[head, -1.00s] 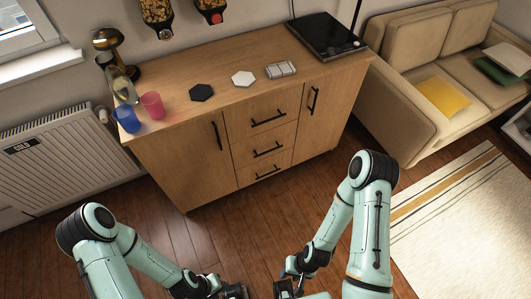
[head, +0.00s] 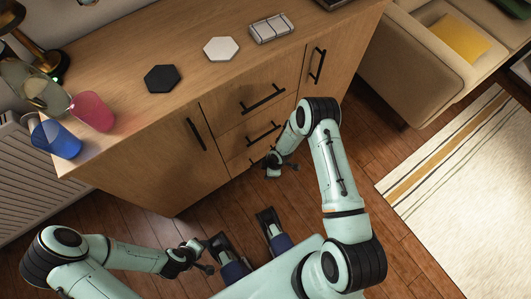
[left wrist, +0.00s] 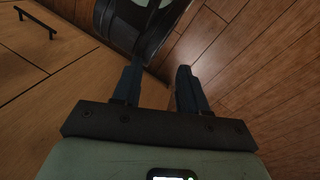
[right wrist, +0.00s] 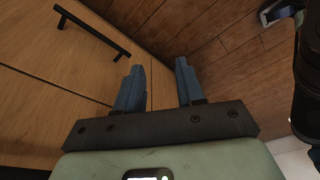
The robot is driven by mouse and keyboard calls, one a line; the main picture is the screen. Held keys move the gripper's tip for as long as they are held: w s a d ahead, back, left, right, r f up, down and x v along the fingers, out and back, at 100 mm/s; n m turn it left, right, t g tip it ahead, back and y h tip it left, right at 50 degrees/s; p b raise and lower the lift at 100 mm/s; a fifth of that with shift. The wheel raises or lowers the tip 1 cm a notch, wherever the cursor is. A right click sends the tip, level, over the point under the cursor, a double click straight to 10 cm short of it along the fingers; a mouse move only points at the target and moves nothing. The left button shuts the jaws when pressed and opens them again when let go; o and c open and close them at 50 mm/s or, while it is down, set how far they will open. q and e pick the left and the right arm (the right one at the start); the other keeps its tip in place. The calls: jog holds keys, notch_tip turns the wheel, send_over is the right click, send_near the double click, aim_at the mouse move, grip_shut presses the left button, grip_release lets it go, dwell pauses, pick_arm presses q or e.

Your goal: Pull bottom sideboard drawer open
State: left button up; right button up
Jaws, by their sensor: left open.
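The wooden sideboard (head: 150,178) stands ahead with its drawers flush. Its bottom drawer (head: 239,165) is the lowest of the middle stack, with a dark bar handle partly hidden by my right gripper (head: 281,170). That gripper is close in front of the drawer. In the right wrist view its fingers are apart and empty, and a dark bar handle (right wrist: 91,32) lies ahead to the left, apart from them. My left gripper (head: 203,257) is low over the floor, left of the drawers, open and empty. In the left wrist view another handle (left wrist: 36,22) shows at upper left.
On the sideboard top are a blue glass (head: 55,139), a pink glass (head: 92,111), a black hexagon (head: 162,79), a white hexagon (head: 221,49) and a brass lamp (head: 38,47). A sofa (head: 405,75) and rug (head: 470,195) are at right. Bare floor lies before the sideboard.

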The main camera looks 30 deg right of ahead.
pick_arm(q)
jog(key=w+a+f+b, duration=0.2)
jog(key=w+f+b, duration=0.25)
jog(key=f, duration=0.25)
pick_arm(e)
jog(key=w+d+f+n+b, duration=0.1)
jog(key=w+d+f+n, duration=0.1)
jog(key=f, duration=0.3)
jog(key=w+d+f+n+h+b, duration=0.1)
jog(key=w+d+f+n, duration=0.1)
jog(key=w+f, duration=0.2)
jog(key=w+d+f+n+t+h+b, duration=0.1)
jog(key=w+d+f+n, duration=0.1)
jog(key=w+f, duration=0.3)
jog(key=shift+w+d+f+n, duration=0.2)
jog(key=shift+w+f+n, duration=0.1)
jog(key=shift+n, duration=0.1)
pick_arm(q)
jog(key=s+f+g, duration=0.1)
jog(key=s+f, duration=0.3)
jog(key=s, duration=0.3)
jog(key=shift+a+f+n+y, duration=0.3)
jog(key=shift+a+f+n, duration=0.05)
jog(key=shift+n, duration=0.05)
jog(key=shift+s, duration=0.1)
pick_arm(e)
jog(key=shift+s, duration=0.1)
grip_shut()
